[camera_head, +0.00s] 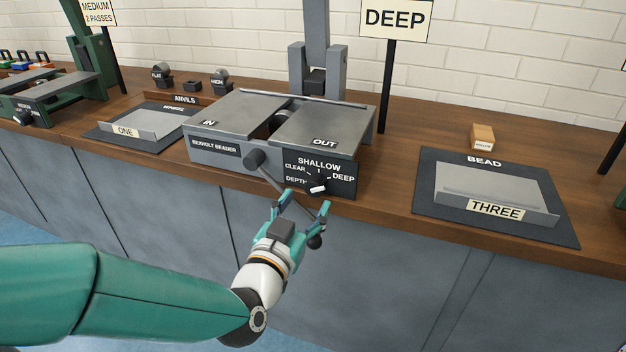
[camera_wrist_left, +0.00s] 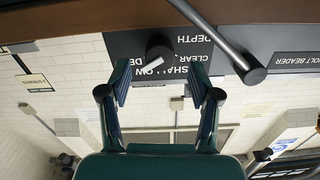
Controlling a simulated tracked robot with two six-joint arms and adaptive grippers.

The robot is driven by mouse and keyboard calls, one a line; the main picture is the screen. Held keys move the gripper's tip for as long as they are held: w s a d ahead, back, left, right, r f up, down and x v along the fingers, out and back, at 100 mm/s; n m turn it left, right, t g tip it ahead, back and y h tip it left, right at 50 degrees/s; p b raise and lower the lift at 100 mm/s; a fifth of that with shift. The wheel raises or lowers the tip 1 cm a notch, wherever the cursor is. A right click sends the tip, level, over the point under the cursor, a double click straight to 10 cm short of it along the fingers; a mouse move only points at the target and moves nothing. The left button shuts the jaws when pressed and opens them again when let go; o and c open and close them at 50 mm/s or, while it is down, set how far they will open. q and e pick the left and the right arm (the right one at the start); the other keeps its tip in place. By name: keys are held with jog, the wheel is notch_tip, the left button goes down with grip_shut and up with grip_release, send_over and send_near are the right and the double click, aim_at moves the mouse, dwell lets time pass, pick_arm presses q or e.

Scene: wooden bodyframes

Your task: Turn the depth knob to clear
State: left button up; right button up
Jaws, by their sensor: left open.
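The depth knob (camera_head: 317,180) is a dark dial with a white pointer on the front panel (camera_head: 345,182) of the grey bead roller, marked CLEAR, SHALLOW and DEEP. I cannot tell surely which mark it points at. My left gripper (camera_head: 304,203) is open and empty in front of and below the knob, its fingers toward the panel. In the left wrist view, turned upside down, the knob (camera_wrist_left: 158,47) shows beyond and between the open fingertips (camera_wrist_left: 160,80), apparently apart from them. My right gripper is not in view.
A crank arm (camera_head: 270,179) slants down from the machine, passing close by my left gripper to a dark ball (camera_head: 315,242). A DEEP sign (camera_head: 395,19) stands behind. Tray THREE (camera_head: 430,215) lies right and tray ONE (camera_head: 95,135) left. The bench between machine and tray THREE is clear.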

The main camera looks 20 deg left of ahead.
aim_at(313, 193)
pick_arm(q)
jog(key=shift+w+f, duration=0.2)
jog(key=shift+w, duration=1.85)
jog(key=shift+d, duration=0.1)
jog(key=c, duration=1.1)
